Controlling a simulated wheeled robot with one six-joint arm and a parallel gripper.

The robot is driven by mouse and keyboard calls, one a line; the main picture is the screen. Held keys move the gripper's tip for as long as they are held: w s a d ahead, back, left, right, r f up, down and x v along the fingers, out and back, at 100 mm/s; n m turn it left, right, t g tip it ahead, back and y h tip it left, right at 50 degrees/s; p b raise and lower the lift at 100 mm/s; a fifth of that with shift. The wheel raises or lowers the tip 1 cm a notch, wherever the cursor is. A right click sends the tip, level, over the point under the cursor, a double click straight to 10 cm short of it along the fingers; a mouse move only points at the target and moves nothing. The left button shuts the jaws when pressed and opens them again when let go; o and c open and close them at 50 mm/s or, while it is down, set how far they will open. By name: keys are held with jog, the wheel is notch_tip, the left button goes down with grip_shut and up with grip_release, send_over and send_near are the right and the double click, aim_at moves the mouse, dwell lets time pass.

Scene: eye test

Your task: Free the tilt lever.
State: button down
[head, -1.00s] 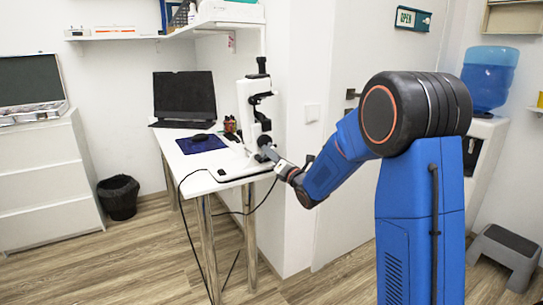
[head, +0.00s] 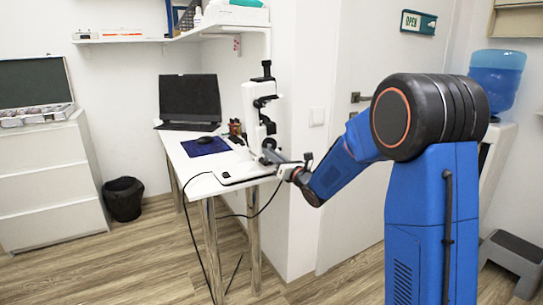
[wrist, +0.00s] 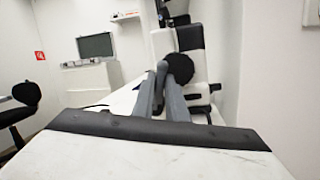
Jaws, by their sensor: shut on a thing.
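A white microscope-like instrument (head: 252,118) with black fittings stands upright on the white table. In the wrist view its white and black body (wrist: 190,38) rises behind my fingers. A round black knob (wrist: 186,68) is on its near side, at my fingertips. My gripper (wrist: 167,70) is shut, its two grey fingers meeting at the knob and partly covering it. In the head view my gripper (head: 270,156) reaches the instrument's lower right side. I see no separate tilt lever; I cannot tell whether the knob belongs to it.
The white table (head: 188,166) also holds a laptop (head: 190,97), a dark blue mat (head: 206,146) and small items. A wall corner and door (head: 360,75) are close right of the instrument. A black cable (head: 187,210) hangs over the table's front edge. Open floor lies at front left.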

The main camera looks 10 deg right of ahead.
jog(key=shift+f, duration=0.1)
jog(key=c, duration=1.8)
grip_release()
jog(key=shift+o, duration=0.2)
jog(key=v, duration=1.7)
jog(key=shift+s, duration=0.2)
